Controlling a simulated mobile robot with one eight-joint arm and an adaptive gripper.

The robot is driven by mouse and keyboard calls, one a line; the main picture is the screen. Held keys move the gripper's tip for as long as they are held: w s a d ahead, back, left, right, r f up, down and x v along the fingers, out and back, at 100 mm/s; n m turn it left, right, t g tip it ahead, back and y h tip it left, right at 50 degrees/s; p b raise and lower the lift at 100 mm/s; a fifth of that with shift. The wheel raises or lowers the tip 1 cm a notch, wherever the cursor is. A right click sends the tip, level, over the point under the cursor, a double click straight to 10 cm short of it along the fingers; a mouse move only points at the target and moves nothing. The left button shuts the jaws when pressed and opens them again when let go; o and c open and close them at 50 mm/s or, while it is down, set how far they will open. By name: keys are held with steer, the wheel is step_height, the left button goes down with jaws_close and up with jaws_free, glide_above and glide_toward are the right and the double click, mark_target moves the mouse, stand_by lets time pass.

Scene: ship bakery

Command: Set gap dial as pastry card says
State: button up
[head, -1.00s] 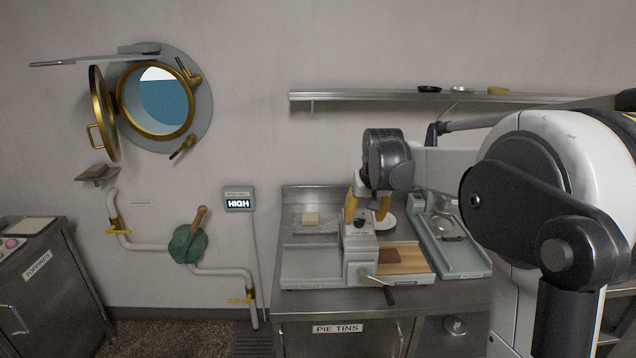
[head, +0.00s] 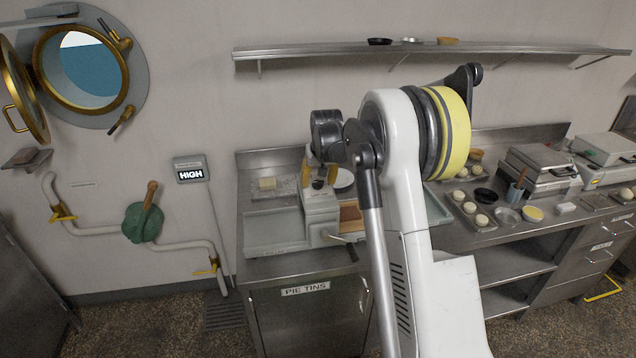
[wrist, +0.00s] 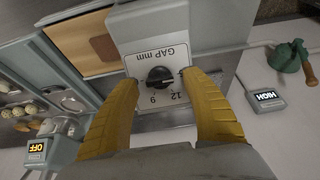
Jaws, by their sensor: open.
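The gap dial (wrist: 160,78) is a black round knob on a white plate marked "GAP mm", upside down in the wrist view. The numbers 9 and 12 show on the plate. A pale mark on the knob points to the right in the picture; the exact setting is unclear. My gripper (wrist: 160,80) is open, with one yellow finger on each side of the dial; contact cannot be told. In the head view my gripper (head: 320,168) is over the sheeter's white housing (head: 321,206), its fingers around the dial. I see no readable pastry card.
The sheeter stands on a steel counter (head: 262,190), with a crank handle (head: 350,246) at its front. A wall shelf (head: 330,53) runs above. Dough trays and appliances (head: 538,170) stand to the right. A wall display (head: 190,172) reads HIGH.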

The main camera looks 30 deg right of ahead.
steer(key=shift+w+f, duration=0.1)
steer(key=shift+f, duration=0.05)
steer(key=c, duration=1.2)
steer(key=shift+m, duration=0.3)
steer(key=m, duration=0.2)
steer(key=m+b, duration=0.1)
steer(key=m, duration=0.2)
steer(key=shift+d+t+y, duration=0.15)
steer(key=shift+t+y, duration=0.15)
steer(key=m, duration=0.5)
steer(key=shift+s+m+t+b, duration=0.2)
steer(key=shift+m+t+b, duration=0.1)
